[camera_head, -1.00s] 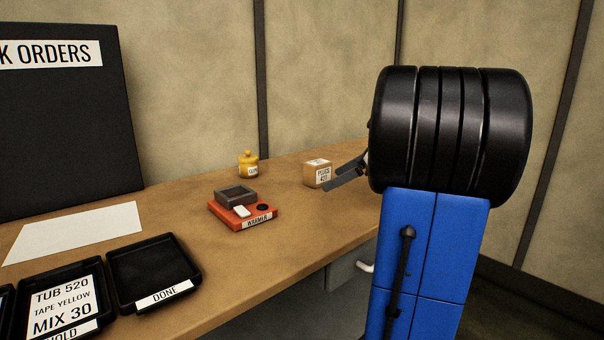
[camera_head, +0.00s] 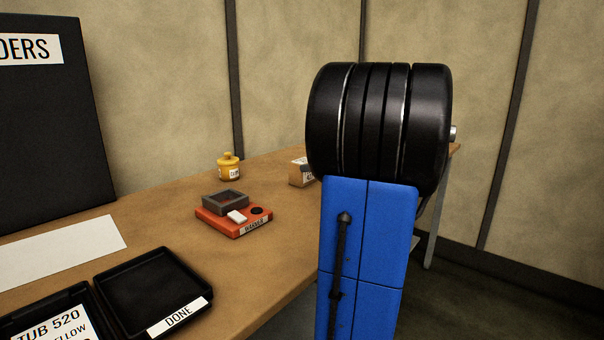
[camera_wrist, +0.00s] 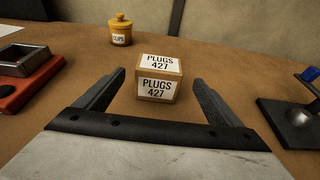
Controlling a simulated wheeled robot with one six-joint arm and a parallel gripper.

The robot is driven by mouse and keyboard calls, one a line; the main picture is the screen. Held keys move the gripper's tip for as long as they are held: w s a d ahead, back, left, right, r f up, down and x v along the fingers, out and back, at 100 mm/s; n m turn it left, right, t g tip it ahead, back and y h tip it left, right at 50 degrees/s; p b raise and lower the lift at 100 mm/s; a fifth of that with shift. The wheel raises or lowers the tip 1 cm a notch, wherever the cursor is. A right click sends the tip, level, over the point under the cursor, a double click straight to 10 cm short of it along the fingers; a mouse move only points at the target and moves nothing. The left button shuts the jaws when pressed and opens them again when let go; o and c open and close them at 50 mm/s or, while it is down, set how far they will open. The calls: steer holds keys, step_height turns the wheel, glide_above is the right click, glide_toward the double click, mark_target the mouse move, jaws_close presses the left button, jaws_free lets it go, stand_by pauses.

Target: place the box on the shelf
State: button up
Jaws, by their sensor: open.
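The box is a small tan carton (camera_wrist: 159,79) labelled PLUGS 427, standing upright on the brown table. In the head view the box (camera_head: 299,175) is partly hidden behind my arm. My gripper (camera_wrist: 158,82) is open in the wrist view, with one dark finger to the left of the box and one to the right. The box sits between and slightly beyond the fingertips, and I see gaps on both sides. In the head view my gripper is hidden behind my arm. No shelf shows that I can make out.
A yellow lidded jar (camera_head: 228,166) stands behind the box's left. A red device with a grey tray (camera_head: 233,218) is further left. The black DONE tray (camera_head: 153,288) is at front left.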

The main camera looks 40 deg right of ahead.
mark_target(295, 167)
steer(key=x, duration=0.6)
steer(key=shift+w+f, duration=0.15)
steer(key=shift+w, duration=0.1)
steer(key=shift+x, duration=2.6)
steer(key=shift+f, duration=0.15)
steer(key=c, duration=1.4)
steer(key=shift+o, duration=0.2)
steer(key=shift+s, duration=0.1)
step_height(295, 167, up, 10)
